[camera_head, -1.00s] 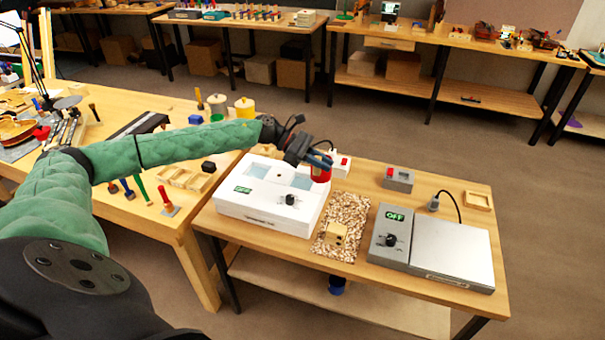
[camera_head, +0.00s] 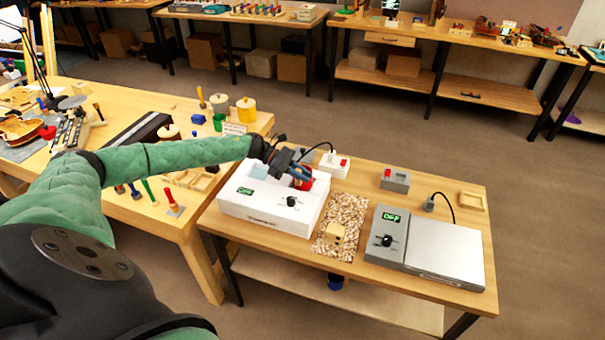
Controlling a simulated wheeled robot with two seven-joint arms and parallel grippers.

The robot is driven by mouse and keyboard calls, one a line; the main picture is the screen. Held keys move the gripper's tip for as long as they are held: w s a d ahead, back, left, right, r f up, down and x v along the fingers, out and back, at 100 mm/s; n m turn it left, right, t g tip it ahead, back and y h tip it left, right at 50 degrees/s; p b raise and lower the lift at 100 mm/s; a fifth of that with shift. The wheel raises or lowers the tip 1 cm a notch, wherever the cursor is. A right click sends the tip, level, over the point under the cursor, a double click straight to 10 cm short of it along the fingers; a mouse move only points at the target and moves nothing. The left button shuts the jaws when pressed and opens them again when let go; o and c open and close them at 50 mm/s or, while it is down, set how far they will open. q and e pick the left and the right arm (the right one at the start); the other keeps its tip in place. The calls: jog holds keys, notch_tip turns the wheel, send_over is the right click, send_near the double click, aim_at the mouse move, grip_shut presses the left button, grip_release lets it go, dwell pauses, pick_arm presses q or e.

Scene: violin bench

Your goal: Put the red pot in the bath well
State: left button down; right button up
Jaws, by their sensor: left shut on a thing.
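The white bath (camera_head: 270,211) stands at the left end of the near table, with a green OFF display and a black knob on its front. Two wells open in its top; the left well (camera_head: 259,171) shows bluish and empty. My left gripper (camera_head: 300,174) is over the right-hand part of the bath's top. It is shut on the red pot (camera_head: 305,185), which is at the right well. The gripper hides part of the pot, and I cannot tell how deep the pot sits. My right gripper is not in view.
A tool-covered bench (camera_head: 205,236) stands left.

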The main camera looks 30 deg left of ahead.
pick_arm(q)
jog(key=shift+f, duration=0.55)
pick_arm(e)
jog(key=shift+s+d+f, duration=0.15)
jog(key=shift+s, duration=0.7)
pick_arm(q)
jog(key=shift+f, duration=0.1)
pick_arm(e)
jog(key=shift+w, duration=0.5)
pick_arm(q)
jog(key=c, duration=1.4)
grip_release()
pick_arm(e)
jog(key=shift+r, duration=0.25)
